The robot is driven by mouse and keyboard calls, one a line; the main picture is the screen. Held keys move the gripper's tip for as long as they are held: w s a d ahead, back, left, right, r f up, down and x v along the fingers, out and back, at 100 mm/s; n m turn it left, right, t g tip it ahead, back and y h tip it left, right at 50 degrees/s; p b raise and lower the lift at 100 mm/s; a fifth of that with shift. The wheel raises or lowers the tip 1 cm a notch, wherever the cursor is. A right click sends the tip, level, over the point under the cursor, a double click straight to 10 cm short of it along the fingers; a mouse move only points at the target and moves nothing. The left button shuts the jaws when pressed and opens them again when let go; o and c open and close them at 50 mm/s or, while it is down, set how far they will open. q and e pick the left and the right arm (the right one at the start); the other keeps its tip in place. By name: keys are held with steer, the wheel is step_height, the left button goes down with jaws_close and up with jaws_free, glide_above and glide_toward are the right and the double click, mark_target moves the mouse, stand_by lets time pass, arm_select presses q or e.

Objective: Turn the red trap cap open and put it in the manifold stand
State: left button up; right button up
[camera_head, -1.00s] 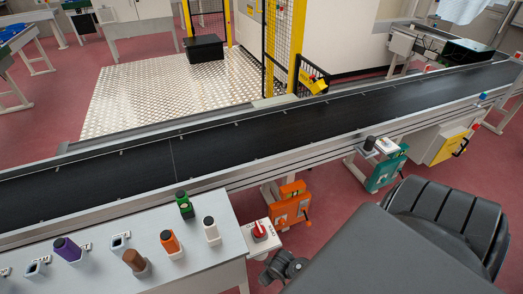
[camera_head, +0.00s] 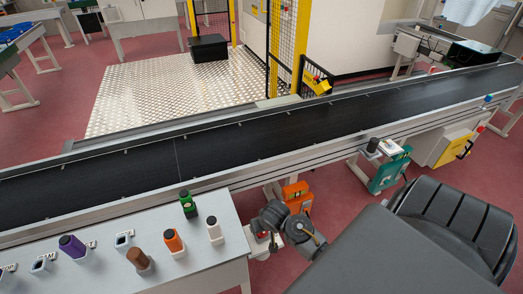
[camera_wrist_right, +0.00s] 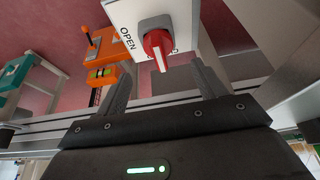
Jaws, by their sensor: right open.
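The red knob (camera_wrist_right: 158,45) sits on a grey base on a white plate (camera_wrist_right: 125,15) in the right wrist view. "OPEN" is printed to its left. A second label is mostly hidden behind the knob, whose handle points down in the picture. My right gripper (camera_wrist_right: 165,78) is open and empty, with its fingers apart on either side below the knob; contact does not show. In the head view my right arm largely covers the knob and its white plate (camera_head: 257,250). My left gripper is out of view. I cannot tell which thing is the manifold stand.
A pale table (camera_head: 205,266) holds a purple (camera_head: 72,245), a brown (camera_head: 139,259), an orange (camera_head: 173,241), a white (camera_head: 214,229) and a green-black (camera_head: 188,204) container, plus empty square holders (camera_head: 123,240). A black conveyor (camera_head: 230,140) runs behind. An orange device (camera_wrist_right: 112,62) is beside the plate.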

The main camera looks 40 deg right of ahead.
steer(key=x, duration=0.7)
steer(key=shift+b, duration=0.3)
steer(key=shift+c, duration=0.2)
steer(key=c, duration=1.3)
steer(key=shift+r+n+p, duration=0.15)
steer(key=shift+n+p, duration=0.25)
steer(key=shift+p, duration=0.25)
steer(key=shift+d+n+y+p, duration=0.1)
steer(key=shift+n+y+p, duration=0.3)
steer(key=shift+n+p, duration=0.35)
steer(key=n+y+p, duration=0.1)
steer(key=n+p, duration=0.1)
steer(key=n, duration=0.1)
steer(key=shift+s, duration=0.1)
steer(key=shift+f+n+y+p, duration=0.2)
steer(key=shift+n+y+p, duration=0.15)
steer(key=shift+n, duration=0.5)
